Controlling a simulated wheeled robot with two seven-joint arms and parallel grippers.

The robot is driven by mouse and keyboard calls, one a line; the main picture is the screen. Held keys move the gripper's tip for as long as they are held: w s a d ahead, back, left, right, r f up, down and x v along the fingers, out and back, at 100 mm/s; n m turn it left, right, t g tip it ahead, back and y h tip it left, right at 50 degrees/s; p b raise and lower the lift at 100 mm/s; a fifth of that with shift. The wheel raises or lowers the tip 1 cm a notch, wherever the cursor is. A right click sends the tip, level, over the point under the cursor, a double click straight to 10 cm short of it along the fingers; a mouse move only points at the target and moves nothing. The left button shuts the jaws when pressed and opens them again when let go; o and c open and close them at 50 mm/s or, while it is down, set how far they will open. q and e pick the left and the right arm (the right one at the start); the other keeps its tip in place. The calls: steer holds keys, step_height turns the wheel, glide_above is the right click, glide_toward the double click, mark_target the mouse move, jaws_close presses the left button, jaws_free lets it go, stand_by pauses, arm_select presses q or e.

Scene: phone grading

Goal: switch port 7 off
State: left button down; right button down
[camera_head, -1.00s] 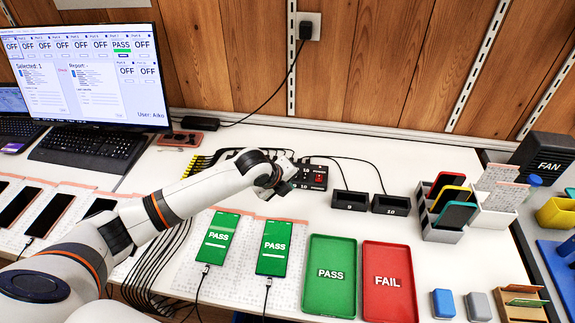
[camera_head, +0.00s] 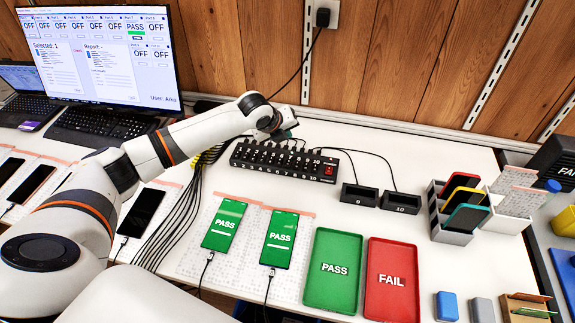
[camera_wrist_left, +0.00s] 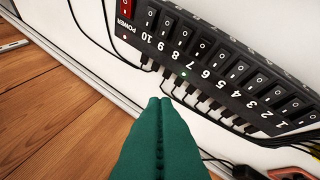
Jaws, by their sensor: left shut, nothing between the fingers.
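The black port hub (camera_head: 285,160) stands on the white table, with a row of numbered rocker switches and a red power switch. In the left wrist view, the switch of port 7 (camera_wrist_left: 201,46) shows with a small green light by its label. My left gripper (camera_wrist_left: 160,102) has green fingers pressed together and empty, at the hub's cable side, apart from the switches. In the head view my left gripper (camera_head: 286,130) is at the hub's back edge, its tips hard to see. The monitor (camera_head: 100,50) shows port 7 as green PASS and the other ports as OFF. My right gripper is not in view.
Two phones showing PASS (camera_head: 222,228) lie in front of the hub. Black cables run from the hub. A green PASS tray (camera_head: 333,290) and a red FAIL tray (camera_head: 392,300) lie to the right, with two black holders (camera_head: 359,197) behind them.

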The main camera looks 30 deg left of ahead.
arm_select(q)
steer(key=b, duration=0.7)
glide_above(289, 162)
steer(key=s, duration=0.2)
step_height(289, 162, down, 6)
steer(key=shift+a+f, duration=0.1)
steer(key=shift+a, duration=0.05)
steer(key=shift+f, duration=0.25)
steer(key=shift+s+f, duration=0.15)
steer(key=shift+f, duration=0.7)
steer(key=shift+f, duration=0.15)
steer(key=shift+f, duration=0.3)
steer(key=shift+s+f, duration=0.1)
steer(key=shift+f, duration=0.2)
stand_by(0.8)
